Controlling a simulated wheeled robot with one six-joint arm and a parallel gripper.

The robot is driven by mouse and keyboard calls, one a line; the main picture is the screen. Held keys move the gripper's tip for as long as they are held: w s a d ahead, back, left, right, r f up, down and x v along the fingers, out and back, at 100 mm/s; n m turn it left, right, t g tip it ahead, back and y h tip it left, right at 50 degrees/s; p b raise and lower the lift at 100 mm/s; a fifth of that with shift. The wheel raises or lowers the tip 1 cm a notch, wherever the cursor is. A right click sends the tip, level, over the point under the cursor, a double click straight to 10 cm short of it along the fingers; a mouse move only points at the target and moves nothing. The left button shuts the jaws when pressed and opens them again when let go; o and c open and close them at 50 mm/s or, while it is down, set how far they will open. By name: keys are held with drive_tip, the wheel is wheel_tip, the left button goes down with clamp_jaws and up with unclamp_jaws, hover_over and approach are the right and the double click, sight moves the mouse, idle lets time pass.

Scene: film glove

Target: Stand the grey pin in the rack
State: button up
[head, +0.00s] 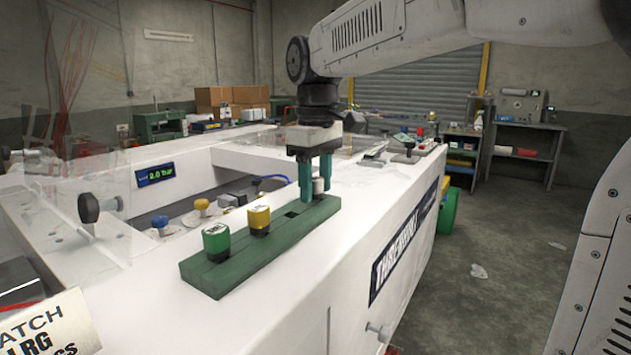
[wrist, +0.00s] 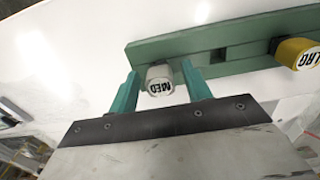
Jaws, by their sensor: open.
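The grey pin (head: 318,186), with a pale cap marked MED in the wrist view (wrist: 159,80), appears upright at the far end of the green rack (head: 228,277). Its lower part is hidden, so I cannot see how deep it sits. My gripper (head: 315,197) points down with its teal fingers on either side of the pin, open, with a gap beside the cap in the wrist view. The rack also holds a green-capped pin (head: 216,241) and a yellow-capped pin (head: 259,219). A square hole (head: 292,213) between the yellow pin and the grey pin is empty.
The rack lies on a white machine top (head: 345,215) beside a sunken well (head: 165,205) with blue and yellow knobs. A clear cover with a black knob (head: 88,208) stands at left. Small tools (head: 408,150) lie on the machine's far end.

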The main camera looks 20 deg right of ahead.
sight(316, 179)
wheel_tip(316, 179, up, 12)
drive_tip(key=s+d+f+m, duration=0.1)
drive_tip(key=s+f+m, duration=0.2)
drive_tip(key=s+f, duration=0.9)
drive_tip(key=s+d+f+m+t, duration=0.1)
drive_tip(key=s+d+f+m, duration=0.1)
drive_tip(key=s+f, duration=1)
drive_tip(key=shift+s+f+m, duration=0.15)
drive_tip(key=shift+s+m, duration=0.35)
drive_tip(key=shift+m, duration=0.4)
